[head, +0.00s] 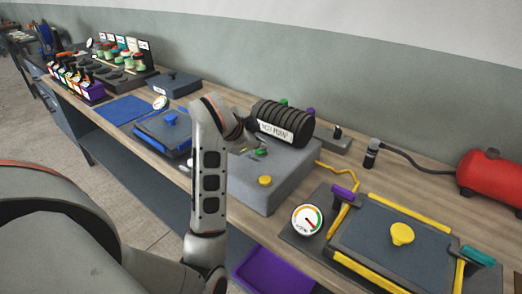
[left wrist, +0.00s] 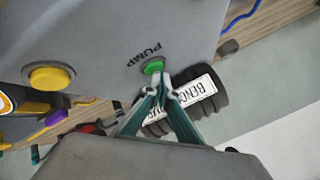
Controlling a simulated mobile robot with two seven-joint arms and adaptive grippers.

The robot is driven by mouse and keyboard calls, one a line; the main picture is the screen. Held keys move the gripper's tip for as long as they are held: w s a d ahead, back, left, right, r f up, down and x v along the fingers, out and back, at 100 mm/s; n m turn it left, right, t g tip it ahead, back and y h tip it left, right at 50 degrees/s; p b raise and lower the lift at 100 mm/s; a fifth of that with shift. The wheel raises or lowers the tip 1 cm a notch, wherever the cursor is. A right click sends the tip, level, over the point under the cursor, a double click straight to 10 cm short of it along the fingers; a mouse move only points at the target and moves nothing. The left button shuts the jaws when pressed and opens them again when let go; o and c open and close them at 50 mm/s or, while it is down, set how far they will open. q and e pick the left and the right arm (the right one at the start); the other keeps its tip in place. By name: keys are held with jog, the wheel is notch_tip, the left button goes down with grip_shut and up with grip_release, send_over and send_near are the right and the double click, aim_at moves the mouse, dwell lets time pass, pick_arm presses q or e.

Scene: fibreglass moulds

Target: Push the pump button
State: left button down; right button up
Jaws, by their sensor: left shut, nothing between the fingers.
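The green pump button (head: 261,152) is on top of a grey pump box (head: 285,165). In the left wrist view the green button (left wrist: 153,66) sits beside the printed word PUMP. My left gripper (head: 250,149) is shut and empty, with its fingertips right at the green button. In the left wrist view the closed fingertips (left wrist: 160,88) overlap the button's near edge; I cannot tell whether they touch it. A yellow button (head: 265,181) is on the same box and also shows in the left wrist view (left wrist: 48,77). My right gripper is not in view.
A black ribbed cylinder (head: 283,120) with a white label stands behind the green button, close to my fingers. A round gauge (head: 307,220) and a dark mould with yellow edges (head: 390,248) lie to the right. A red tank (head: 490,175) stands farther right.

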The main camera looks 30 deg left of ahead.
pick_arm(q)
jog(key=shift+f, duration=0.15)
jog(key=shift+r+p, duration=0.3)
jog(key=shift+r, duration=0.1)
dwell(0.4)
